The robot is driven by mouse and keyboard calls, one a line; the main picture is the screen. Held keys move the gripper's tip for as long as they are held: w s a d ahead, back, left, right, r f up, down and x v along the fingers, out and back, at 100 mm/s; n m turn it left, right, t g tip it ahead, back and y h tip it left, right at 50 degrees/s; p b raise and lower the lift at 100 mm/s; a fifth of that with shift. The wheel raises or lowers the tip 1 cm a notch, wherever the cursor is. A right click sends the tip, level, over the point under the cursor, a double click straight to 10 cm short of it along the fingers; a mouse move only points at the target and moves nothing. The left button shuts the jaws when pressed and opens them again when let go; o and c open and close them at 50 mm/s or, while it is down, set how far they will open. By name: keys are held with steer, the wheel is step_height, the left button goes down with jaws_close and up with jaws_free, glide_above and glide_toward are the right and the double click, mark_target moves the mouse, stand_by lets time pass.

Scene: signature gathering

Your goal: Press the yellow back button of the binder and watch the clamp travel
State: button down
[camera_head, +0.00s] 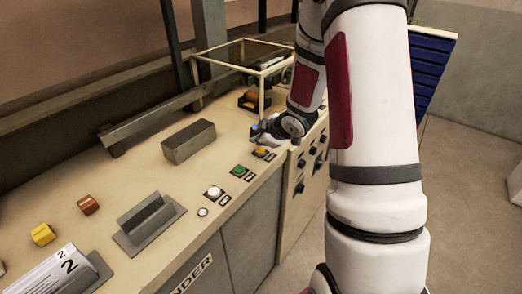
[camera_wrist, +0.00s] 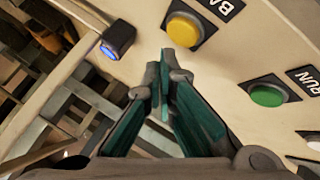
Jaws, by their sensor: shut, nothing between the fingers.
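The yellow button (camera_wrist: 185,28) sits on a black square plate beside a label reading "BA", partly cut off. It also shows in the head view (camera_head: 261,152), on the cream counter near its front edge. My gripper (camera_wrist: 168,62) is shut and empty, its green-sided fingers ending at the near edge of the yellow button in the wrist view. I cannot tell whether they touch it. In the head view my gripper (camera_head: 268,138) is small and just above and behind the button. I cannot make out the clamp for certain.
A green button (camera_wrist: 268,95) labelled "RUN" lies beside the yellow one. A white button (camera_head: 214,192) is farther along. A black block with a blue face (camera_wrist: 117,40) stands near my fingers. A grey block (camera_head: 189,141) and an open-framed box (camera_head: 222,64) stand behind.

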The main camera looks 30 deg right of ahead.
steer(key=shift+s+r+p, duration=0.2)
steer(key=shift+r+p, duration=1.05)
steer(key=shift+r, duration=0.6)
steer(key=shift+w+r+p, duration=0.1)
steer(key=shift+r+p, duration=0.25)
steer(key=shift+r, duration=0.15)
step_height(320, 180, up, 8)
steer(key=m+h, duration=0.2)
glide_above(259, 151)
steer(key=s+a, duration=0.1)
steer(key=a, duration=0.1)
steer(key=s+a+r+m+g+h+b, duration=0.15)
steer(key=s+a+r+m, duration=0.25)
steer(key=s+r, duration=0.45)
steer(key=s+a+r+m+g+y+b, duration=0.1)
steer(key=s+a, duration=0.5)
steer(key=s, duration=0.3)
steer(key=s+a+r+m+g+y+b, duration=0.1)
steer(key=s+a+m+y, duration=0.1)
steer(key=s+a, duration=0.5)
steer(key=s, duration=0.3)
steer(key=shift+s+a+r, duration=0.15)
steer(key=shift+s+r, duration=0.05)
steer(key=shift+r, duration=0.05)
